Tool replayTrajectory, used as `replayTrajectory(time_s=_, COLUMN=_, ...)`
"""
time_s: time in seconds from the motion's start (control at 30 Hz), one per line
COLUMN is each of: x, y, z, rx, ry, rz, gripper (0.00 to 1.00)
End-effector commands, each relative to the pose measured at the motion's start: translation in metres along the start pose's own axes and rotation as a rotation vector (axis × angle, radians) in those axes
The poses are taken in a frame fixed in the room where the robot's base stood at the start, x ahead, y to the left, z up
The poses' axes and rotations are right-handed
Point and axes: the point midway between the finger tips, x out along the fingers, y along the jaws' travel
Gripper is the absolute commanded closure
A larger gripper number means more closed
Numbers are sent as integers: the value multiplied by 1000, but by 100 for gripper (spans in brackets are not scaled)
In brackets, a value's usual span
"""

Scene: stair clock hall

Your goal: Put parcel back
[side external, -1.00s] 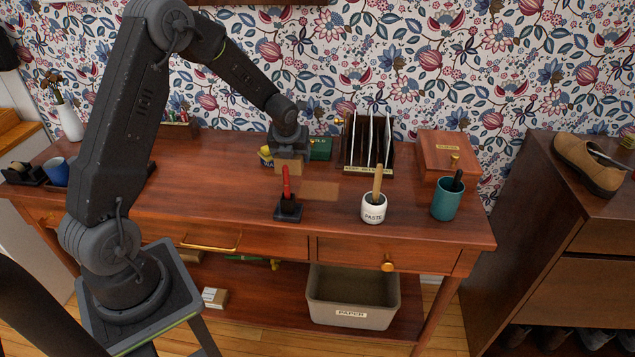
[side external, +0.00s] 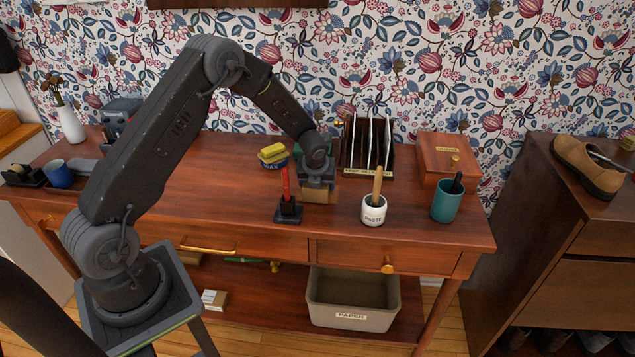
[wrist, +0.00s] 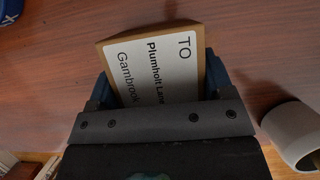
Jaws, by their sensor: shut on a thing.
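The parcel (side external: 320,194) is a small tan box. My gripper (side external: 318,183) is shut on it, pointing down over the right middle of the desk, between a red-handled stamp and the white paste pot. In the wrist view the parcel (wrist: 155,70) sits between the jaws with its white label up, reading "TO", "Plumholt Lane" and "Gambrook". I cannot tell whether its underside touches the wood. The pale patch on the desk top seen earlier is hidden behind the parcel and gripper.
The red-handled stamp (side external: 287,207) stands close left, with a wax tin (side external: 273,160) behind it. The paste pot (side external: 373,210) is close right, then a teal cup (side external: 447,200). A letter rack (side external: 367,148) and wooden box (side external: 448,158) stand behind. The desk's left middle (side external: 210,180) is clear.

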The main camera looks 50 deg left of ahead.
Motion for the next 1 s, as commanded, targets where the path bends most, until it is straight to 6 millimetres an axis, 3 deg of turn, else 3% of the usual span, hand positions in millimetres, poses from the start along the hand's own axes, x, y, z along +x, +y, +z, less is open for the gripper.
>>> replayTrajectory(time_s=0.17, x=2, y=0, z=-1, rx=1, ry=0, rz=0, gripper=55)
replayTrajectory(time_s=0.2, x=3, y=0, z=-1, rx=1, ry=0, rz=0, gripper=24)
replayTrajectory(time_s=0.43, x=2, y=0, z=-1, rx=1, ry=1, rz=1, gripper=2)
replayTrajectory(time_s=0.77, x=-1, y=0, z=0, rx=-1, ry=0, rz=0, gripper=0)
replayTrajectory(time_s=1.0, x=-41, y=0, z=1, rx=0, ry=-3, rz=-2, gripper=0)
